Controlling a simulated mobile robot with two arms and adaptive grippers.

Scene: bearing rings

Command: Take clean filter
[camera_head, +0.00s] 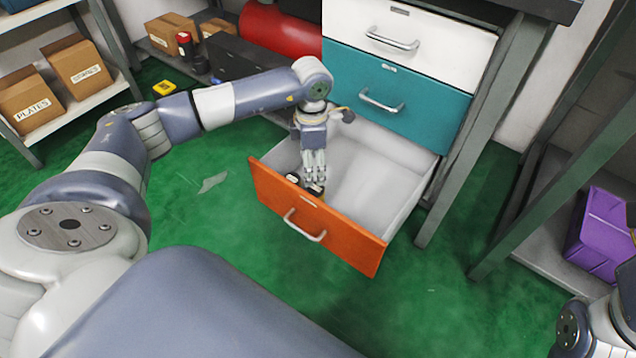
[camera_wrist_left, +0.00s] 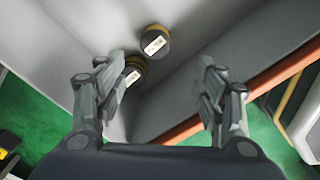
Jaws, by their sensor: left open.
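Two small round dark filters with yellowish rims and white labels lie in the open orange drawer (camera_head: 345,232), near its front left corner. In the left wrist view, one filter (camera_wrist_left: 155,41) is farther up and the other (camera_wrist_left: 134,71) is partly behind the left finger. Which one is clean I cannot tell. My left gripper (camera_head: 314,176) points down into the drawer, close to the filters. In the left wrist view its fingers (camera_wrist_left: 156,75) are apart with nothing held between them. My right gripper is not in view; part of my right arm shows at bottom right.
A teal drawer (camera_head: 420,95) and a white drawer (camera_head: 445,35) above are shut. The drawer's bare floor is free toward the right. Metal posts stand right of the cabinet, shelves with cardboard boxes (camera_head: 30,100) at left. A purple bin (camera_head: 600,235) is at right.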

